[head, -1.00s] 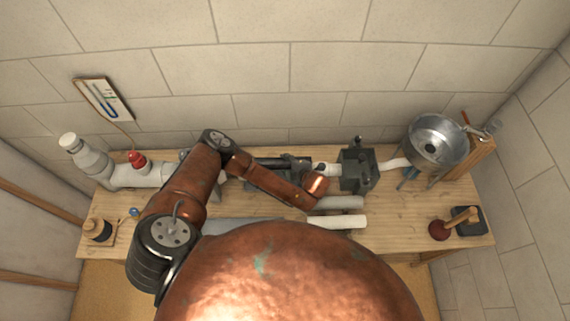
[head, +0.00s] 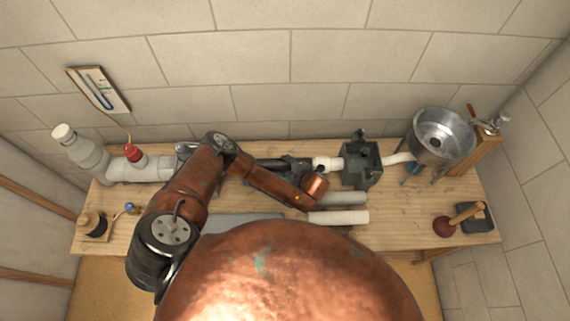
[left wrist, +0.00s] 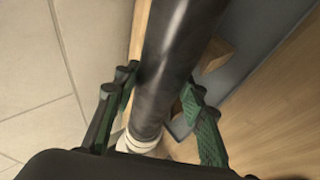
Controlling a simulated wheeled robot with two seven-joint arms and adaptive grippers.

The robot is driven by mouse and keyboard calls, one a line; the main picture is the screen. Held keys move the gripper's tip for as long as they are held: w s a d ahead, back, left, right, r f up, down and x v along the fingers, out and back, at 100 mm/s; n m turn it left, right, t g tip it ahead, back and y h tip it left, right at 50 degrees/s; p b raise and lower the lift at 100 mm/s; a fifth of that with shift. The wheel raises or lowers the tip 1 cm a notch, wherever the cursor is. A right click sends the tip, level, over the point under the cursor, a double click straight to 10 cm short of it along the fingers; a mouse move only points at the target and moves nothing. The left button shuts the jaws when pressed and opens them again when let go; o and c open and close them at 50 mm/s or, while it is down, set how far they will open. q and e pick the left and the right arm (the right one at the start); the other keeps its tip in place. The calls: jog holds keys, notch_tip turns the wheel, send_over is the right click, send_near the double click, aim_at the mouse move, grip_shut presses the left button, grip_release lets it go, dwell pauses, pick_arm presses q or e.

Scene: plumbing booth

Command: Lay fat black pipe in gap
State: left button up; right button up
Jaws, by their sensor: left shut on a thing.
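The fat black pipe (head: 268,163) lies lengthwise along the back of the bench, partly hidden behind my left arm. In the left wrist view the black pipe (left wrist: 170,70) runs between the green-black fingers of my left gripper (left wrist: 160,110), which is shut on it. In the head view the left gripper (head: 296,168) is at the pipe's right part, close to a white pipe stub (head: 326,163). A white collar (left wrist: 140,142) shows at the pipe's near end; I cannot tell whether they touch. A white pipe run (head: 140,168) stands at the left. My right gripper is not in view.
A dark grey box (head: 361,165) stands right of the stub, with a metal basin (head: 441,137) beyond it. Two loose pale pipes, one grey (head: 345,198) and one white (head: 340,217), lie in front. A plunger (head: 446,226) is at the right. The front right bench is mostly clear.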

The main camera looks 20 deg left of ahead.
pick_arm(q)
jog(key=shift+f, duration=0.2)
jog(key=o, duration=1.3)
jog(key=v, duration=1.2)
